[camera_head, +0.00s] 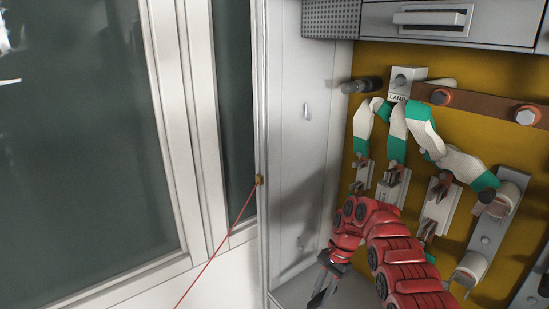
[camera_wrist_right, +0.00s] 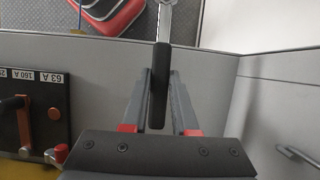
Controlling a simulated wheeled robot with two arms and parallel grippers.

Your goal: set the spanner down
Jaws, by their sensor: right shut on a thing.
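The spanner (camera_wrist_right: 164,22) shows in the right wrist view, with a bright metal shaft and a black handle. My right gripper (camera_wrist_right: 160,78) is shut on the black handle, one finger on each side. The metal end points away from the gripper and runs out of the picture at the top. In the head view my right gripper (camera_head: 322,288) hangs low in the cabinet, beside its left wall, tilted downward. The spanner cannot be made out clearly there. My left gripper is not in view.
A yellow panel (camera_head: 481,83) carries cables with green ends, a brown busbar (camera_head: 480,104) and fuse holders. A grey cabinet wall (camera_head: 302,125) stands left of my arm. In the wrist view, a red object (camera_wrist_right: 104,14) lies on a grey textured surface beyond the wall.

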